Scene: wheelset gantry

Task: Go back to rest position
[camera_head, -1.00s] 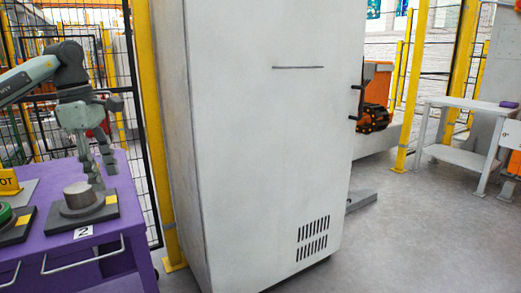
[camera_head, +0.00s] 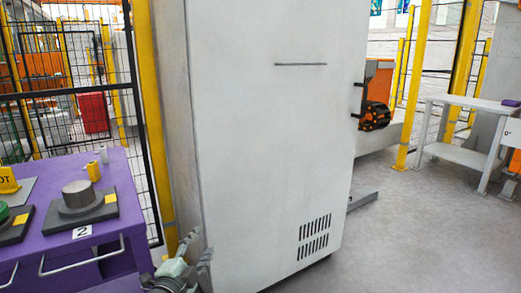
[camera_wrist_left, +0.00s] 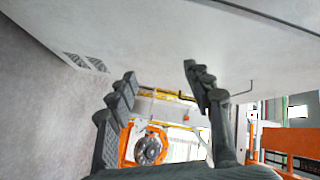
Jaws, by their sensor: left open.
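My left gripper (camera_head: 199,250) is low in the head view, just right of the purple table (camera_head: 110,222) and in front of the lower left edge of the tall white cabinet (camera_head: 265,130). In the left wrist view my left gripper (camera_wrist_left: 160,76) has its two fingers spread, with nothing between them. The cabinet's pale face (camera_wrist_left: 130,30) fills the top of that view, and I cannot tell how far the fingers are from it. My right gripper is not in view.
On the table, a grey metal cylinder (camera_head: 77,193) sits on a dark base (camera_head: 98,212) near label 2. A green part (camera_head: 4,211) is at the left edge. Yellow-posted fencing stands behind. Grey floor (camera_head: 410,230) is clear right of the cabinet.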

